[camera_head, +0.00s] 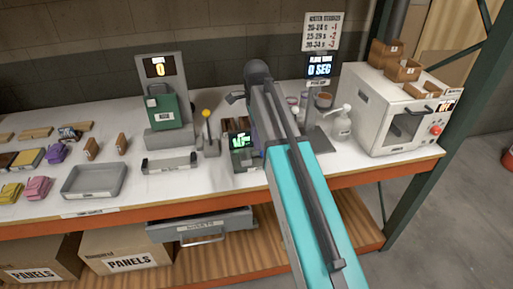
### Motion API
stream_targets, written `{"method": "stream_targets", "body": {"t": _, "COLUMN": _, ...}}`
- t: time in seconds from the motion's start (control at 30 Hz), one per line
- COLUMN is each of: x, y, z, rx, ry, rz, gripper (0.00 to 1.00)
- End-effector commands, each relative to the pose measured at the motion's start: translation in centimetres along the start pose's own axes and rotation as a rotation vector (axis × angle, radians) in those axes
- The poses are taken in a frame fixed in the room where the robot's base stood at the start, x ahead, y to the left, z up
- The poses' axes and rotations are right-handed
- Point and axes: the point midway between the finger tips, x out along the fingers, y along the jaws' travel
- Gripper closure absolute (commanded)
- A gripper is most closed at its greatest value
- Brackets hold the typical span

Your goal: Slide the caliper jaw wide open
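I cannot clearly pick out the caliper. A low grey bar with raised ends (170,163) lies near the bench's front edge, left of the yellow-knobbed lever; it may be the caliper, and its jaw position is too small to tell. My teal arm reaches over the bench at right of centre. A small dark part at its far end (236,97) may be my gripper; its fingers are not distinguishable, and the arm hides what is behind it.
The yellow-knobbed lever (207,133) and a green-lit device (242,141) stand close to my arm. A grey tray (94,181) is left, a white oven (398,118) right. A drawer (205,227) juts out below.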

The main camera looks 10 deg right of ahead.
Motion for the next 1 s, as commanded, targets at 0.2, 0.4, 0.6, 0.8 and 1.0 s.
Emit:
{"method": "stream_targets", "body": {"t": 0.2, "x": 2.2, "y": 0.1, "z": -0.1, "rx": 0.001, "ry": 0.0, "rz": 0.001, "gripper": 0.73}}
{"method": "stream_targets", "body": {"t": 0.4, "x": 3.9, "y": 0.1, "z": -0.1, "rx": 0.001, "ry": 0.0, "rz": 0.001, "gripper": 0.73}}
{"method": "stream_targets", "body": {"t": 0.6, "x": 4.8, "y": 0.0, "z": -0.1, "rx": 0.001, "ry": 0.0, "rz": 0.0, "gripper": 0.73}}
{"method": "stream_targets", "body": {"t": 0.8, "x": 5.0, "y": 0.0, "z": -0.1, "rx": 0.002, "ry": 0.0, "rz": -0.001, "gripper": 0.73}}
{"method": "stream_targets", "body": {"t": 1.0, "x": 5.0, "y": 0.0, "z": -0.1, "rx": 0.002, "ry": 0.0, "rz": -0.001, "gripper": 0.85}}
